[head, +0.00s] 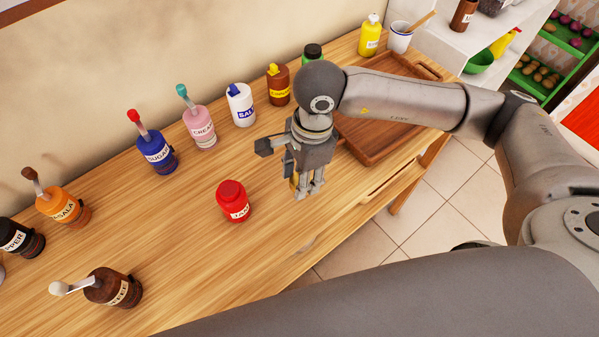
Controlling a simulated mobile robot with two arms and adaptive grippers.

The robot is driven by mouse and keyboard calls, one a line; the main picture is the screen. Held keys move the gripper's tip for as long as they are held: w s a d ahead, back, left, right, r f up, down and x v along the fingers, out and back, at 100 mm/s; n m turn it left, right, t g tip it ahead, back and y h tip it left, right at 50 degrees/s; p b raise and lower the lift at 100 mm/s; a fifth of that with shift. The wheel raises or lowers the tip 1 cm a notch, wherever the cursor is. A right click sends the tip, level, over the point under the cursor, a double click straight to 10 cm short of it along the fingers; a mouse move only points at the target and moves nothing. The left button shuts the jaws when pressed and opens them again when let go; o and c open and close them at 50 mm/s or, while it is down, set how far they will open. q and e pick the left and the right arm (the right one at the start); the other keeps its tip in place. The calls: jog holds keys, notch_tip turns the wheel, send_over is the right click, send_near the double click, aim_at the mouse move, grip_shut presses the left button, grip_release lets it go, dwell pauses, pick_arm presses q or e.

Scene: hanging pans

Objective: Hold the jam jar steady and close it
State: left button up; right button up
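The red jam jar (235,206) stands upright on the wooden counter, with a red top on it. I cannot tell whether the top is fully closed. My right gripper (309,191) points down over the counter to the right of the jar, apart from it. Its fingers are small and seen at an angle, so I cannot tell how far they are open. A yellowish thing shows partly behind its fingers, mostly hidden. My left gripper is not in view.
Labelled jars, including the blue sugar jar (158,154) and pink cream jar (201,130), line the back of the wooden counter (180,240). A brown jar (112,288) stands front left. A wooden tray (372,152) lies right of my gripper. Counter around the jam jar is clear.

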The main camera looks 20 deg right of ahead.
pick_arm(q)
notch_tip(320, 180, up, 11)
jog(key=p, duration=1)
pick_arm(e)
jog(key=s+a+r, duration=0.1)
jog(key=s+r, duration=0.7)
jog(key=s, duration=0.4)
jog(key=shift+s, duration=0.15)
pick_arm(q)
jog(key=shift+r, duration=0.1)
pick_arm(e)
jog(key=shift+a, duration=0.1)
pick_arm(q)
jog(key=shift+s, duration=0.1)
